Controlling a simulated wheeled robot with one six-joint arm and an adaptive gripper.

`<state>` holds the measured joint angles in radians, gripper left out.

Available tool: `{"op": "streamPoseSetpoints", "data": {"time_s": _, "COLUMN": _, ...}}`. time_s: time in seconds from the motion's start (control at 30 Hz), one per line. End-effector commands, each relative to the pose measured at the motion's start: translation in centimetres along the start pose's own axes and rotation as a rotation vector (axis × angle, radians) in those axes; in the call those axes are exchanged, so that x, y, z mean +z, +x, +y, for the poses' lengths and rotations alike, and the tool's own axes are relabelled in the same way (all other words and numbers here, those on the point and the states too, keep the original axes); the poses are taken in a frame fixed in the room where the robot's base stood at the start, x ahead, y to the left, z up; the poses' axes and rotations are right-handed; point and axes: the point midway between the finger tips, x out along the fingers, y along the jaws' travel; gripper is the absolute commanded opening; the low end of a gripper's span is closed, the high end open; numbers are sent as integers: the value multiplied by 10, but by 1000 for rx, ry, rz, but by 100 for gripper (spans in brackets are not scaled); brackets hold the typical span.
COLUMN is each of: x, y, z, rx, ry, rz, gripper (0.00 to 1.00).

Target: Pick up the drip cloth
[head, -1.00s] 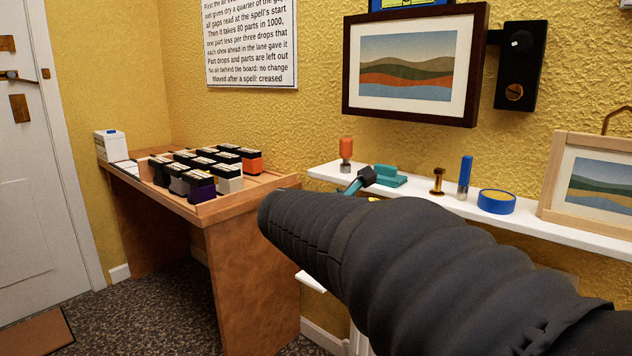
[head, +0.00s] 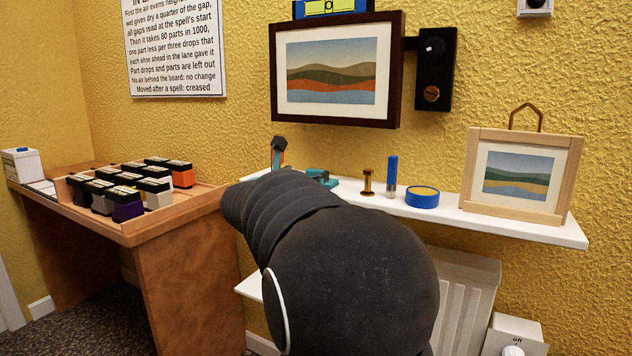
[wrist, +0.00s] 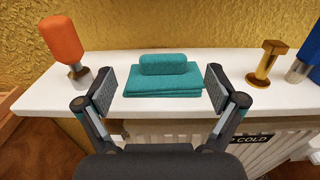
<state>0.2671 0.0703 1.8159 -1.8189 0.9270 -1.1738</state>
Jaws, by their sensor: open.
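The drip cloth appears to be the teal folded cloth (wrist: 162,92) on the white shelf (wrist: 235,65), with a thick teal roll or fold (wrist: 164,64) on its top. My gripper (wrist: 160,89) is open, one finger at each side of the cloth in the wrist view, with nothing held. Whether the fingers are level with the cloth or above it, I cannot tell.
An orange-handled tool (wrist: 62,40) stands left of the cloth, close to my left finger. A brass piece (wrist: 266,62), a blue cylinder (head: 391,175), blue tape (head: 422,197) and a framed picture (head: 522,180) stand to the right. A radiator (head: 465,290) is below.

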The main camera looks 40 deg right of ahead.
Motion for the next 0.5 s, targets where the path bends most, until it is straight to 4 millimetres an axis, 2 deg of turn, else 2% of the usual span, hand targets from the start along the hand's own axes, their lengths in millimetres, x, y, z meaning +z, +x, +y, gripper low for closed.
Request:
{"op": "streamPoseSetpoints", "data": {"time_s": 0.23, "x": 0, "y": 14, "z": -2, "rx": -2, "ry": 1, "rz": 1, "gripper": 94}}
{"op": "streamPoseSetpoints", "data": {"time_s": 0.5, "x": -1, "y": 50, "z": -4, "rx": -2, "ry": 2, "rz": 0, "gripper": 94}}
